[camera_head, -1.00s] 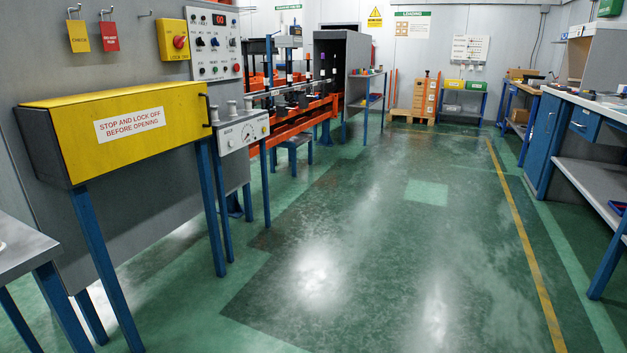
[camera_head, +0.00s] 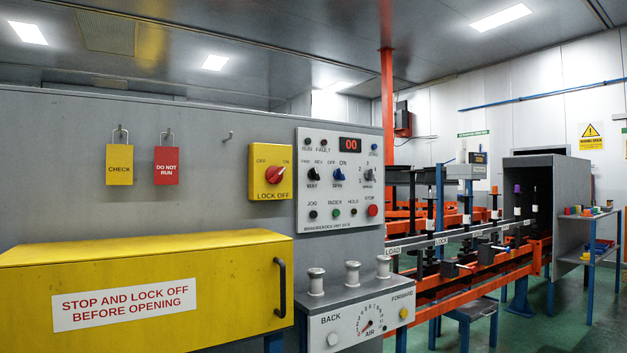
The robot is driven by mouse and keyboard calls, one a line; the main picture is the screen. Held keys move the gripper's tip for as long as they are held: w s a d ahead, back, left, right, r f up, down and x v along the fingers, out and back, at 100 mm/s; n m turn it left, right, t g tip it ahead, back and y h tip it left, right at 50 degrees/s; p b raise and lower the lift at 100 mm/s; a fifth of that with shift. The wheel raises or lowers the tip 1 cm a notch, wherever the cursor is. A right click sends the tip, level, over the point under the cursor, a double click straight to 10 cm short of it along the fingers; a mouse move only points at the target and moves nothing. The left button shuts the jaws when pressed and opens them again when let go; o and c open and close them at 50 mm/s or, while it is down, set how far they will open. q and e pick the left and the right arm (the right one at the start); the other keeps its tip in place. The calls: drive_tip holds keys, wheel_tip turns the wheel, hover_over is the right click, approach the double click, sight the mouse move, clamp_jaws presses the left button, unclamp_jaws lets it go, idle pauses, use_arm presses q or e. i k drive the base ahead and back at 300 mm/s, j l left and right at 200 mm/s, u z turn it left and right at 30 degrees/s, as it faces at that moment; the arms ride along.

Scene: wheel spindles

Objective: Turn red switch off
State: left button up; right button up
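The red switch (camera_head: 275,175) is a round rotary knob on a yellow lock-off box (camera_head: 261,192) mounted on the grey panel. The box is marked OFF at its upper left, ON at its upper right and LOCK OFF below. The knob's grip bar slants up to the right, toward ON. Neither of my grippers shows in the head view.
A white control panel (camera_head: 338,196) with small switches adjoins the box. CHECK (camera_head: 119,173) and DO NOT RUN (camera_head: 166,178) tags hang at left. A yellow cover (camera_head: 200,257) and an air-gauge console (camera_head: 358,325) jut out below. Orange machine rails (camera_head: 450,296) run back right.

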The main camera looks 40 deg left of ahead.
sight(274, 174)
drive_tip(key=i+u, duration=0.2)
drive_tip(key=i, duration=0.2)
drive_tip(key=i+l+u, duration=0.2)
drive_tip(key=i, duration=0.15)
drive_tip(key=i+l+u, duration=0.2)
drive_tip(key=i, duration=0.2)
drive_tip(key=j, duration=0.1)
